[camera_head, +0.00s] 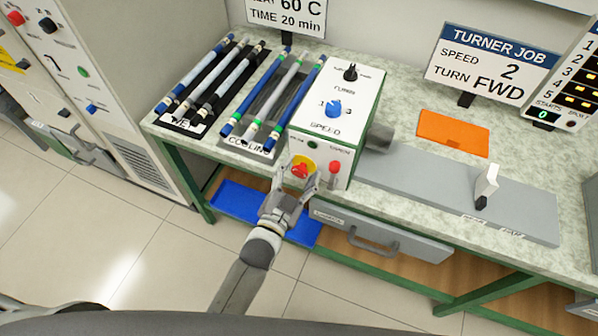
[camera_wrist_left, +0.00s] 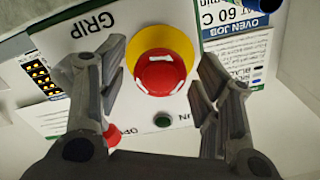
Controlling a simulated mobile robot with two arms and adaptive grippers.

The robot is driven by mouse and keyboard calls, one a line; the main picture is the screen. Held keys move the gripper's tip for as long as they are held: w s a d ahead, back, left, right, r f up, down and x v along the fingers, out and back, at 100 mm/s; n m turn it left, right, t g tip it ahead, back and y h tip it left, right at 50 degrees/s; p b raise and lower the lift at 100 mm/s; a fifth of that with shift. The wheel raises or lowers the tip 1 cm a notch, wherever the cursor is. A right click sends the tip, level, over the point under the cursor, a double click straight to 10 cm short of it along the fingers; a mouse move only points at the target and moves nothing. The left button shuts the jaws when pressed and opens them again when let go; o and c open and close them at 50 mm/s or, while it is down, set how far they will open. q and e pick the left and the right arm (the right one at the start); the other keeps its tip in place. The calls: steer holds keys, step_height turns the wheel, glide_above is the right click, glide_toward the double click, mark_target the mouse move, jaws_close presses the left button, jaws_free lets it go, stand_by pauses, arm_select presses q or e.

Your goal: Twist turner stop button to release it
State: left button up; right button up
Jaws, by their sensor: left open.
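The turner stop button is a red mushroom head on a yellow ring, on the front face of the turner box (camera_head: 338,112). In the head view the red button (camera_head: 299,170) shows just beyond my left gripper (camera_head: 298,183). In the left wrist view the button (camera_wrist_left: 160,75) lies between the two fingers of my left gripper (camera_wrist_left: 168,92), with white marks on its face. The fingers are open, one on each side, with a gap to the red head. I cannot tell how far the fingertips are from the panel. My right gripper is not in view.
A red knob (camera_head: 334,167) sits close right of the stop button, and a small green button (camera_wrist_left: 162,120) is near it. A blue speed knob (camera_head: 333,108) is on top. Rod trays (camera_head: 178,124) lie left. A drawer handle (camera_head: 372,241) sticks out below.

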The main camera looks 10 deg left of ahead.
arm_select(q)
steer(key=shift+s, duration=0.2)
steer(key=shift+s+a+f, duration=0.1)
steer(key=shift+s+a, duration=0.05)
steer(key=shift+s, duration=0.15)
steer(key=v, duration=1.1)
